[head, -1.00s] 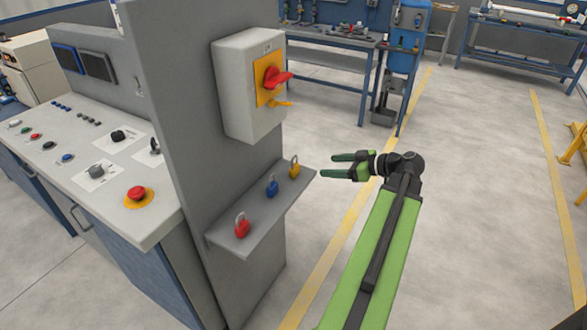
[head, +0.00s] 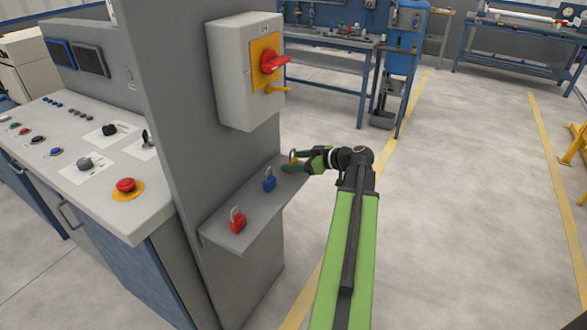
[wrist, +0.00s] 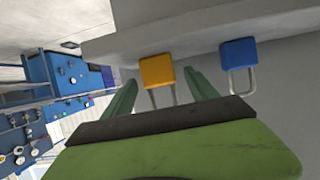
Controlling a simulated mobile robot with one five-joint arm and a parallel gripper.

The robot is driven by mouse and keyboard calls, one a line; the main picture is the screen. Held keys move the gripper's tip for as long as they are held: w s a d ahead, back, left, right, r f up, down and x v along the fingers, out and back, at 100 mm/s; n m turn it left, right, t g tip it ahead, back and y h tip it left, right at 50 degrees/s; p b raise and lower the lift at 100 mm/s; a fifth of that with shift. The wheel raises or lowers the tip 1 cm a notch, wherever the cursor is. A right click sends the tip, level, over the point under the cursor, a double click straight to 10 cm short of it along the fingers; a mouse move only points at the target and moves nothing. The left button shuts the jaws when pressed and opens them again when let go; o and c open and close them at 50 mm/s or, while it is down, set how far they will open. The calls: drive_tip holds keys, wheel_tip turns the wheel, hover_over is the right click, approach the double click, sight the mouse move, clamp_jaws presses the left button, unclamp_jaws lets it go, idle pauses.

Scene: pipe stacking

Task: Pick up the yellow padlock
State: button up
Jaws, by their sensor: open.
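The yellow padlock (wrist: 157,71) stands on the small grey shelf, and in the wrist view it shows ahead, between the tips of my two fingers. In the head view only a small part of the yellow padlock (head: 293,157) shows, mostly hidden by my gripper. My gripper (head: 292,161) is open with green fingers at the shelf's far end. In the wrist view the fingers of my gripper (wrist: 163,85) lie on either side of the padlock's shackle. I cannot tell whether they touch it.
A blue padlock (head: 269,180) stands beside my gripper on the grey shelf (head: 226,215); it is close to one finger in the wrist view (wrist: 238,54). A red padlock (head: 238,221) stands nearer. A switch box (head: 232,75) hangs above the shelf.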

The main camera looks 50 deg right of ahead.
drive_tip(key=shift+w+a+f, duration=0.1)
drive_tip(key=shift+w+f, duration=0.1)
drive_tip(key=shift+w, duration=0.35)
clamp_jaws()
drive_tip(key=shift+r+p, duration=0.55)
wheel_tip(320, 180, up, 4)
drive_tip(key=p, duration=0.3)
drive_tip(key=shift+f+p, duration=0.15)
drive_tip(key=shift+p, duration=0.2)
drive_tip(key=a+r+p+v, duration=0.1)
drive_tip(key=p+v, duration=0.5)
drive_tip(key=v, duration=0.7)
